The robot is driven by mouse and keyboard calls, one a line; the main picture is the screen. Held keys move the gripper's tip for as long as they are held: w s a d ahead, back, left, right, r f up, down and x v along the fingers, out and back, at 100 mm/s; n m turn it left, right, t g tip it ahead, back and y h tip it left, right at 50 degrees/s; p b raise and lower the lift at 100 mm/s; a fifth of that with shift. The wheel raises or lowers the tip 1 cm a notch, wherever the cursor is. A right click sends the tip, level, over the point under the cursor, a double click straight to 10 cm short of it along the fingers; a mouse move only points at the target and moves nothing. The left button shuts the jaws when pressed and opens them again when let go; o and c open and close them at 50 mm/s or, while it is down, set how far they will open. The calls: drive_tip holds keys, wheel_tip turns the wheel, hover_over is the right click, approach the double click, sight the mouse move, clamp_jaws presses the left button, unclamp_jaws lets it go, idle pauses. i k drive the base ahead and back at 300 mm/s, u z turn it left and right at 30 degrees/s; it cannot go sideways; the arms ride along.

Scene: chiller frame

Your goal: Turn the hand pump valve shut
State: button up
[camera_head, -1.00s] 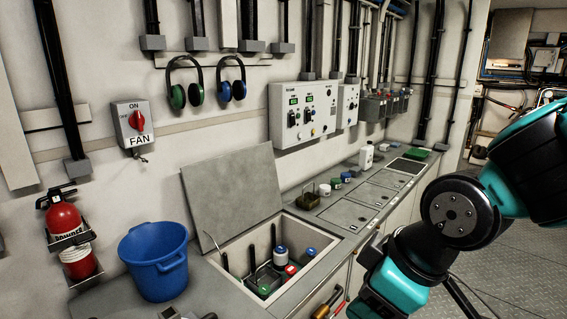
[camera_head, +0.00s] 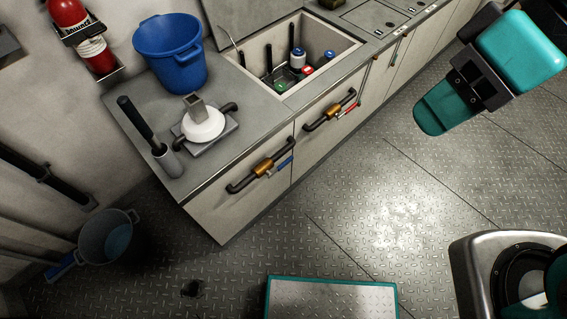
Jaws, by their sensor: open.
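The hand pump (camera_head: 203,123) is a white dome on a grey plate with a dark pipe, on the counter's near end. A brass valve with a blue lever (camera_head: 281,166) sits in a dark pipe on the cabinet front below it. Its lever lies roughly along the pipe. A second brass valve with a red lever (camera_head: 348,109) sits farther right, its lever also roughly along its pipe. No label tells which valve is the pump's. My gripper (camera_head: 432,118) hangs above the floor at upper right, well apart from both valves, empty; its jaws are seen edge-on.
A blue bucket (camera_head: 171,62) stands on the counter beside the open sink bin (camera_head: 333,48). A dark upright handle (camera_head: 140,122) rises at the counter's near corner. A grey bucket (camera_head: 108,240) stands on the floor at left.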

sight(268, 172)
drive_tip(key=u, duration=2.4)
drive_tip(key=k, duration=0.9)
drive_tip(key=z, duration=1)
